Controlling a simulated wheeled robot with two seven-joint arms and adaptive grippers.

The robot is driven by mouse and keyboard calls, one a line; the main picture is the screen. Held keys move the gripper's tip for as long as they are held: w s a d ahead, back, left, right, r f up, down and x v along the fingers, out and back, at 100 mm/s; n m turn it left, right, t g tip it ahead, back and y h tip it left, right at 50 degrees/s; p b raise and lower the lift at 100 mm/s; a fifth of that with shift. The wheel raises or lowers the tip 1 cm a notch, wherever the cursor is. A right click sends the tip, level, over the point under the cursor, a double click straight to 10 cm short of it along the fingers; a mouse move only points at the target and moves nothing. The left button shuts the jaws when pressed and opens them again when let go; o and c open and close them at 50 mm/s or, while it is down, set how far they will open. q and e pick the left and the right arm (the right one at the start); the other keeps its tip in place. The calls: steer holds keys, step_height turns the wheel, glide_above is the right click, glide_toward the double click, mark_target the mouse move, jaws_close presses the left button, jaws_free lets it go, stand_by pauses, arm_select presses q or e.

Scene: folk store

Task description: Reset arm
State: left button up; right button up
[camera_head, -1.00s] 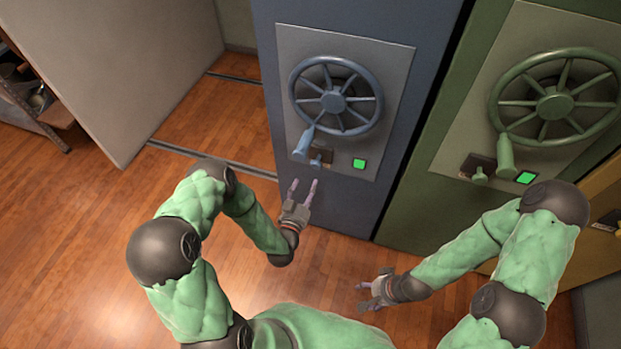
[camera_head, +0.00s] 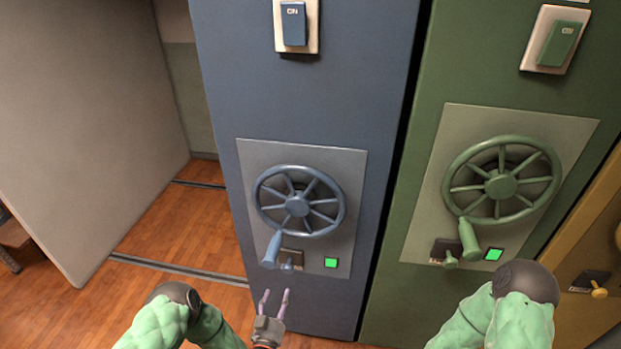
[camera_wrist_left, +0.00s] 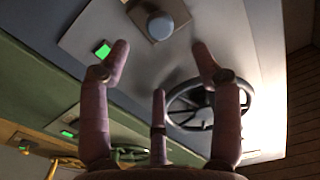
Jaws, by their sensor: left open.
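My left gripper (camera_head: 273,304) is at the bottom of the head view, in front of the lower part of the blue cabinet (camera_head: 290,95). Its fingers are spread, with nothing between them. It sits below the blue handwheel (camera_head: 298,204) and its small lever. In the left wrist view the spread fingers of the left gripper (camera_wrist_left: 160,70) point toward the cabinet's grey panel, with a round knob (camera_wrist_left: 160,26) beyond them. My right arm shows at the bottom right of the head view, but its gripper is out of the frame.
A green cabinet (camera_head: 420,180) with a green handwheel (camera_head: 501,186) stands to the right, then a yellow one (camera_head: 598,255). A green light (camera_head: 331,262) glows on the blue cabinet's panel. A large grey panel (camera_head: 85,120) stands at left. Wooden floor (camera_head: 180,228) is clear between.

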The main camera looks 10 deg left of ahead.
arm_select(q)
steer(key=s+d+f+n+g+h+p, duration=0.2)
steer(key=s+d+f+g+p, duration=0.3)
steer(key=g, duration=0.4)
steer(key=s+d+n+g+h+p, duration=0.1)
steer(key=s+g, duration=0.7)
steer(key=s, duration=0.9)
steer(key=shift+s+d+r+n+g+p, duration=0.2)
steer(key=shift+d+r+n+g+p, duration=0.15)
steer(key=shift+d+n+p, duration=0.5)
steer(key=shift+d, duration=0.1)
